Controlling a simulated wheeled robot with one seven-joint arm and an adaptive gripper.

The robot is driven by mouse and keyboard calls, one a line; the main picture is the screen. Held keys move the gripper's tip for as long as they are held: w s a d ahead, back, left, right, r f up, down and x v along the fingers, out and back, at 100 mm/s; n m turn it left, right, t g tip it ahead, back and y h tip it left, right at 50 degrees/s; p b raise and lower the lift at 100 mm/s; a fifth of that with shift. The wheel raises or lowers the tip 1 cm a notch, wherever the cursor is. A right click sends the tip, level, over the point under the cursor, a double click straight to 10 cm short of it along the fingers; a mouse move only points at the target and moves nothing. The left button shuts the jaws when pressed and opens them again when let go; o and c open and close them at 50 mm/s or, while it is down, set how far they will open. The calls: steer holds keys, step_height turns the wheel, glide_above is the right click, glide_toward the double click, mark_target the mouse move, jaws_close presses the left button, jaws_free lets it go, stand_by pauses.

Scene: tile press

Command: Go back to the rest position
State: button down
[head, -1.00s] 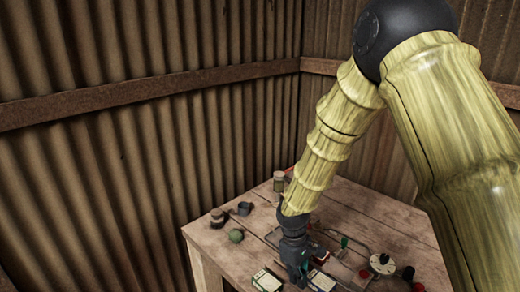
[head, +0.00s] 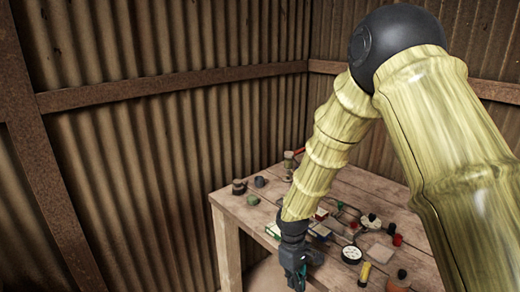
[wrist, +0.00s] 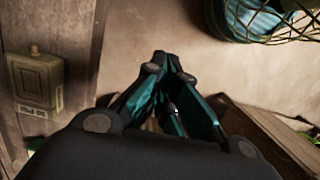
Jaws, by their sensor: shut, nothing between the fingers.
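My gripper (head: 296,278) hangs at the end of my arm, past the near edge of the wooden table (head: 232,207) in the head view. In the wrist view my gripper (wrist: 172,80) shows its dark and teal fingers drawn together, with nothing between them. It is shut and empty, pointing down, and touches none of the things on the table. Part of the tabletop is hidden behind my arm in the head view.
The table holds several small things, among them a round white dial (head: 351,254), a yellow cylinder (head: 364,272) and a green ball (head: 253,200). The wrist view shows a small box (wrist: 36,80) and a netted blue object (wrist: 265,18). Corrugated walls (head: 150,150) stand behind.

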steer(key=s+d+f+m+y, duration=0.1)
steer(key=s+d+f+m, duration=0.1)
steer(key=s+f, duration=0.55)
steer(key=s+d+f+m+y, duration=0.1)
steer(key=s+d+f+m, duration=0.15)
steer(key=s+f, duration=0.55)
steer(key=s+d+f+m, duration=0.2)
steer(key=s+d+f, duration=0.1)
steer(key=s, duration=0.8)
steer(key=s+d+f+m+t+h, duration=0.1)
steer(key=s+d+f, duration=0.3)
steer(key=s, duration=0.7)
steer(key=shift+s+d+f+m, duration=0.25)
steer(key=shift+f+m, duration=0.15)
steer(key=shift+m, duration=0.45)
steer(key=shift+s, duration=0.1)
